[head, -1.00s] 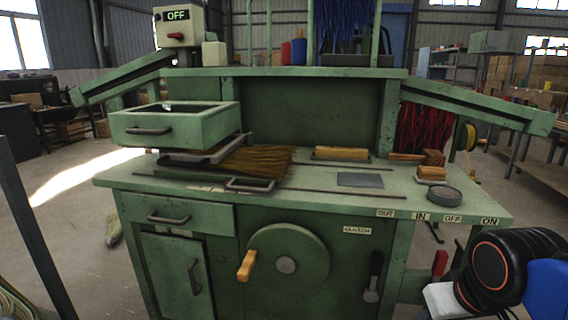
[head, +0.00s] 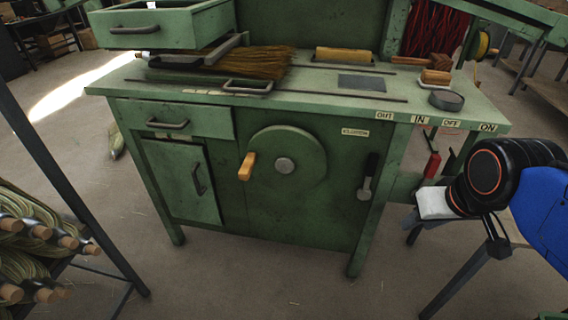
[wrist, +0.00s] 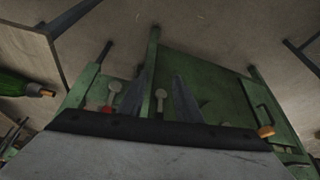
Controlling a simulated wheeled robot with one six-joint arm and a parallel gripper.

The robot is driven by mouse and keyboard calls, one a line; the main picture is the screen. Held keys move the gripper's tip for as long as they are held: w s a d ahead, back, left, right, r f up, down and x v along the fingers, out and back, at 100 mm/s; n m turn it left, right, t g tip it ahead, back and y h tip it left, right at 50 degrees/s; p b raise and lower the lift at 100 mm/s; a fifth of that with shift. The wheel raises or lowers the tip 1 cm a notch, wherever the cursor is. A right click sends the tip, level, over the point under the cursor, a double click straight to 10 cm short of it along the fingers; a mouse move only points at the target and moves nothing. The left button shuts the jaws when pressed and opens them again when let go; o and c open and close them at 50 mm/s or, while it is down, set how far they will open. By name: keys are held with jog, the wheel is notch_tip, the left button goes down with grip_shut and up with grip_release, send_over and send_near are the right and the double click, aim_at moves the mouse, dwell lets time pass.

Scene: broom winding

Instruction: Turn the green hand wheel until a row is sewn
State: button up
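The green hand wheel (head: 300,143) is a round disc with a grey hub on the front of the green machine. Its wooden handle (head: 246,167) sticks out at the wheel's left side. In the wrist view the handle (wrist: 265,131) shows small at the right. My gripper (wrist: 164,84) points toward the machine with its two dark fingers apart and nothing seen between them. In the head view, my arm is at the right, well clear of the wheel; the fingers are hard to make out there.
A clutch lever (head: 367,178) hangs right of the wheel, and a red-handled lever (head: 432,165) is at the machine's right side. An open drawer (head: 160,25) and brown bristles (head: 250,62) are on top. A rack of green-bristled brooms (head: 35,240) stands front left. Floor before the wheel is clear.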

jog(key=shift+o, duration=1.2)
jog(key=shift+w+a+r, duration=0.1)
notch_tip(320, 180, up, 13)
jog(key=m+h, duration=0.1)
jog(key=m, duration=0.1)
send_over(245, 167)
jog(key=s+a, duration=0.1)
jog(key=s, duration=0.6)
jog(key=x, duration=1.7)
jog(key=shift+s+a, duration=0.15)
jog(key=shift+a, duration=0.1)
grip_shut()
